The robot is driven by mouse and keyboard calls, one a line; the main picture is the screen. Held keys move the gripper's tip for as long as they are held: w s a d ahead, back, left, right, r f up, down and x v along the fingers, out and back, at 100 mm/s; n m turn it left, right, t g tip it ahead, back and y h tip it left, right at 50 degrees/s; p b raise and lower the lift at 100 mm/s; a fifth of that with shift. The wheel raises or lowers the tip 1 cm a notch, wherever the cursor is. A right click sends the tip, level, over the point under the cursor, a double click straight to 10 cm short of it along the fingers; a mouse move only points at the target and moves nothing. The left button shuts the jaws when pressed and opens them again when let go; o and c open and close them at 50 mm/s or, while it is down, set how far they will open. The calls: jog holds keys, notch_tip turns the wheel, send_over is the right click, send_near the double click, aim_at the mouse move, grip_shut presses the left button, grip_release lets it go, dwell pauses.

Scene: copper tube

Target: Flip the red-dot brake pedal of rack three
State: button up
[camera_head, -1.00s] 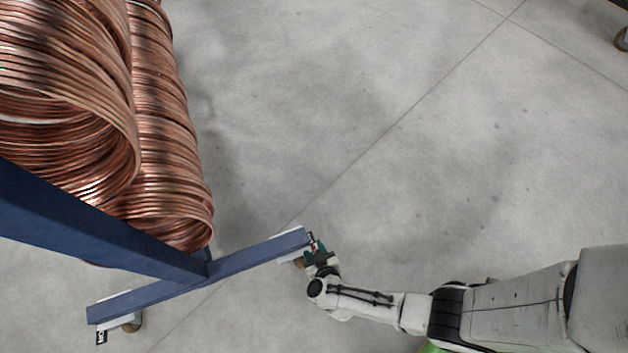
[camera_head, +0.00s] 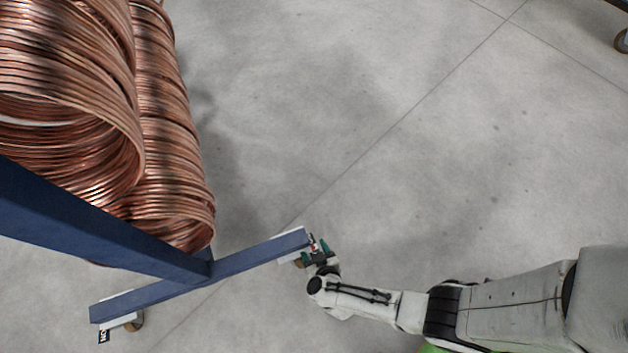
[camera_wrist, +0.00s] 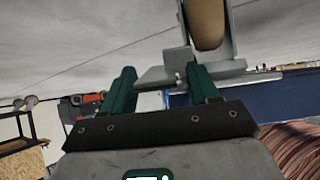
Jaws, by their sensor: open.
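The rack's blue base bar (camera_head: 245,259) ends near my gripper (camera_head: 319,246) in the head view. A small red mark (camera_head: 313,244) shows at that end, by my fingertips; the pedal's shape is too small to make out there. In the wrist view, a caster wheel (camera_wrist: 207,24) sits in a grey bracket. A flat grey pedal-like plate (camera_wrist: 165,76) sticks out from it, at the tips of my gripper (camera_wrist: 160,78). The green fingers are spread apart, the right one overlapping the bracket area. Contact cannot be told. No red dot shows in the wrist view.
Copper coils (camera_head: 165,130) hang on the rack's blue beam (camera_head: 90,225) at left. Another caster (camera_head: 122,322) with a black-and-white label (camera_head: 103,337) is at the bar's near end.

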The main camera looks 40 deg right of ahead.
jog(key=p+v, duration=0.5)
jog(key=v, duration=0.5)
jog(key=shift+s+r, duration=0.15)
jog(key=shift+s, duration=0.05)
jog(key=shift+a, duration=0.1)
